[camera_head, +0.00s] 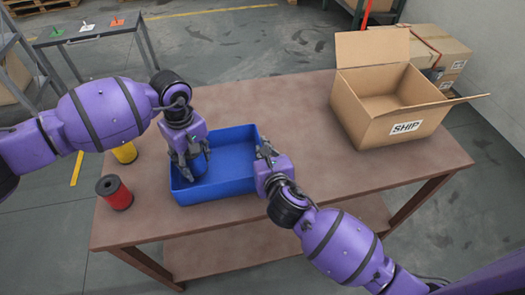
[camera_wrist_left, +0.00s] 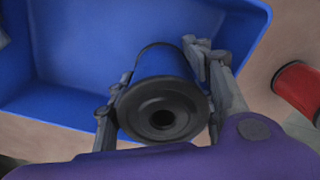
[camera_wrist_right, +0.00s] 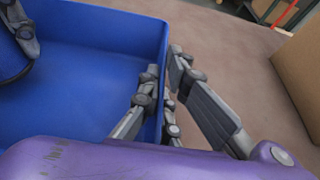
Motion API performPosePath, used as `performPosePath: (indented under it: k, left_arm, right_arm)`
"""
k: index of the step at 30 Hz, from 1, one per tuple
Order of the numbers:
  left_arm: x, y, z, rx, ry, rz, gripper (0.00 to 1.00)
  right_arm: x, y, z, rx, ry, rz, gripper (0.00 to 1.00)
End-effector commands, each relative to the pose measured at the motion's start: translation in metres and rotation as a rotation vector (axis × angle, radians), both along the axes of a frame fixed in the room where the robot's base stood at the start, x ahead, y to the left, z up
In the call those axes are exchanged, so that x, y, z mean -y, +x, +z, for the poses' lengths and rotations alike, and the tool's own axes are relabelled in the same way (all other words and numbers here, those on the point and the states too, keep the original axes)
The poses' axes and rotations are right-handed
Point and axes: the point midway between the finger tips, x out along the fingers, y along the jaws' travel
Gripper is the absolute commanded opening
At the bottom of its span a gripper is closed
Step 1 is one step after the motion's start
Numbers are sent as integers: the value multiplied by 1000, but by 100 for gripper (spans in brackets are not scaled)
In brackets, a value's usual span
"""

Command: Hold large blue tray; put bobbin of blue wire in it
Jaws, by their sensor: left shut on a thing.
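The large blue tray (camera_head: 232,160) lies on the brown table. My left gripper (camera_head: 191,158) reaches down into its left part. It is shut around the bobbin of blue wire (camera_wrist_left: 158,72), whose black end flange with a centre hole faces the left wrist camera. The bobbin is inside the tray's outline; I cannot tell whether it touches the floor. My right gripper (camera_wrist_right: 163,75) is at the tray's right wall (camera_wrist_right: 166,50), with fingers on both sides of it, shut on the wall. The wall also shows near the gripper in the head view (camera_head: 256,137).
A red bobbin (camera_head: 116,194) stands left of the tray, and a yellow bobbin (camera_head: 125,153) is partly hidden behind my left arm. An open cardboard box (camera_head: 378,103) marked SHIP stands at the table's right. The table between tray and box is clear.

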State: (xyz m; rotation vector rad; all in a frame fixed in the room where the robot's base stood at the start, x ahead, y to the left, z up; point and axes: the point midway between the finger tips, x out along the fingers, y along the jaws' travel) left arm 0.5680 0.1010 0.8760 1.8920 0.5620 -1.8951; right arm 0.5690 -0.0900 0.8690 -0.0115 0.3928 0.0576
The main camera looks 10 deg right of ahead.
Motion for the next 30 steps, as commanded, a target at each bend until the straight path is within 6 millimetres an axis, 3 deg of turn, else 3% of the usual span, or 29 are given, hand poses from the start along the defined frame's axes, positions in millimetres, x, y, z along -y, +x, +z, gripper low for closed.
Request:
performPosePath:
  k: [19,30]
  left_arm:
    - [1,0,-25,2,-1,-1,10]
    - [1,0,-28,2,-1,-1,10]
  right_arm:
    - [0,0,0,0,0,0,0]
    - [0,0,0,0,0,0,0]
